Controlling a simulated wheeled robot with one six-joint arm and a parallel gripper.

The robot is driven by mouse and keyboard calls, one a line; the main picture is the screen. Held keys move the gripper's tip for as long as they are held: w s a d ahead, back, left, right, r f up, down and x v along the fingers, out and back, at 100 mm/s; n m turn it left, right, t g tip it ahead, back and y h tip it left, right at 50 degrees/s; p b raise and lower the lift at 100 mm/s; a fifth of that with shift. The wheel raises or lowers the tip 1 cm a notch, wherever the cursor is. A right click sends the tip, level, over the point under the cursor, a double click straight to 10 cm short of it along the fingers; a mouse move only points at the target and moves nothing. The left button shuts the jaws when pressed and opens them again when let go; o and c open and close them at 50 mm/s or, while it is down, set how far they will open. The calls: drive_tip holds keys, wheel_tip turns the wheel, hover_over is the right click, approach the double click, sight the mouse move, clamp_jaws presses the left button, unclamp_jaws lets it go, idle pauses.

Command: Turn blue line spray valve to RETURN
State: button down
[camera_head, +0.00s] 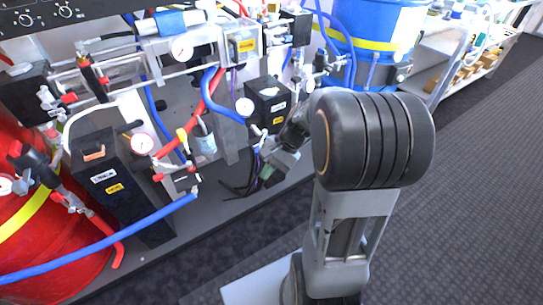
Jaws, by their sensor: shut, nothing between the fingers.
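My gripper (268,173) hangs low at the middle of the view, its fingers shut and empty, just in front of the right black pump box (268,100). It is apart from any handle that I can make out. A blue hose (210,90) runs to the box's gauge. I cannot tell for sure which handle is the blue line spray valve, nor read its labels or position. My wrist and forearm hide part of the rig there.
A red drum (50,245) and a left black pump box (125,190) with a gauge and red-handled valves (180,178) stand at left. A blue hose (110,243) crosses in front. Dark cables hang near my gripper. Open carpet (470,190) lies at right, with a shelf cart (480,65) behind.

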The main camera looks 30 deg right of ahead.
sight(261, 142)
drive_tip(key=w+d+f+m+t+y+b, duration=0.2)
drive_tip(key=w+d+f+m+t+y, duration=0.15)
drive_tip(key=d+f+m+t, duration=0.35)
drive_tip(key=w+d+f+m+t+y+b, duration=0.25)
drive_tip(key=w+d+f+m+t, duration=0.2)
drive_tip(key=d+m, duration=0.5)
drive_tip(key=w+a+n+b, duration=0.1)
drive_tip(key=w+a+b, duration=0.2)
drive_tip(key=w+a, duration=0.5)
drive_tip(key=shift+a+r+y, duration=0.3)
drive_tip(key=shift+a+r, duration=0.1)
drive_tip(key=shift+a, duration=0.05)
drive_tip(key=shift+t, duration=0.35)
